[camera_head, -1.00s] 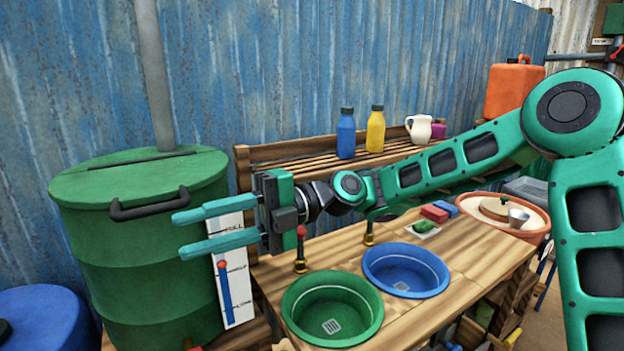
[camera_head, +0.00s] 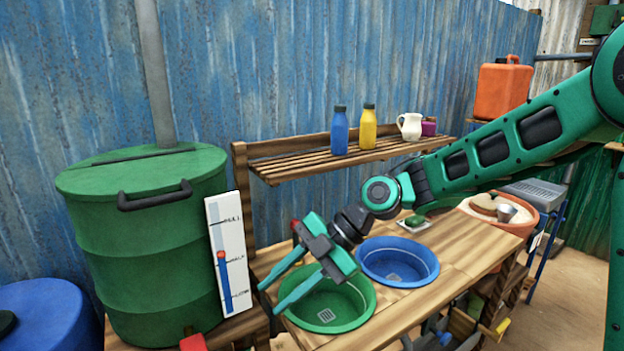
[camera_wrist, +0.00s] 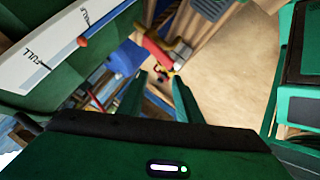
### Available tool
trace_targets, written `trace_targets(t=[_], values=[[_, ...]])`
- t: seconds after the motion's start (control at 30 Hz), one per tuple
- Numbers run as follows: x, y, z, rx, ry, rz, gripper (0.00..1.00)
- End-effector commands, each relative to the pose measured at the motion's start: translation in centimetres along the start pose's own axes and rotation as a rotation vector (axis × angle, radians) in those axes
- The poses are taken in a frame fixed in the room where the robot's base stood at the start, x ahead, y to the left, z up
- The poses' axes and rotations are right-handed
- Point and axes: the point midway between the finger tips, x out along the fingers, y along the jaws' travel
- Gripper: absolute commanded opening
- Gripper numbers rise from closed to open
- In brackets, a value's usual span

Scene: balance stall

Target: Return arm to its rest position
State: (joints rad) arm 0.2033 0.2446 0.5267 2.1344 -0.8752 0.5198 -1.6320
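My gripper (camera_head: 277,291) is open and empty, with its two teal fingers spread apart and pointing down to the left. In the head view it hangs in front of the green basin (camera_head: 352,317) and hides part of it. In the wrist view its fingers (camera_wrist: 158,100) also show apart with nothing between them. My arm reaches in from the right over the wooden bench (camera_head: 455,262).
A green barrel (camera_head: 145,260) with a level gauge (camera_head: 229,250) stands at left. A blue basin (camera_head: 432,280) is beside the green one. The shelf behind holds a blue bottle (camera_head: 340,132), a yellow bottle (camera_head: 368,130) and a white jug (camera_head: 410,127).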

Motion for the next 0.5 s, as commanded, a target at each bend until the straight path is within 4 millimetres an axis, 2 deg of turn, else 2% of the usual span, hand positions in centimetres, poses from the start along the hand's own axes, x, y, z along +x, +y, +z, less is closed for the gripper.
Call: trace_targets(t=[0.03, 0.1, 0.2, 0.33, 0.47, 0.5], values=[[-1.6, -1.8, 2.2, 0.134, -0.098, -0.017, 0.32], [-4.0, -4.5, 5.2, 0.344, -0.227, -0.025, 0.32], [-8.1, -8.5, 8.5, 0.645, -0.398, 0.003, 0.32], [-13.8, -14.3, 11.0, 1.043, -0.591, 0.094, 0.32], [-19.4, -20.8, 11.6, 1.454, -0.743, 0.243, 0.32], [-20.9, -22.9, 11.3, 1.584, -0.781, 0.298, 0.32]])
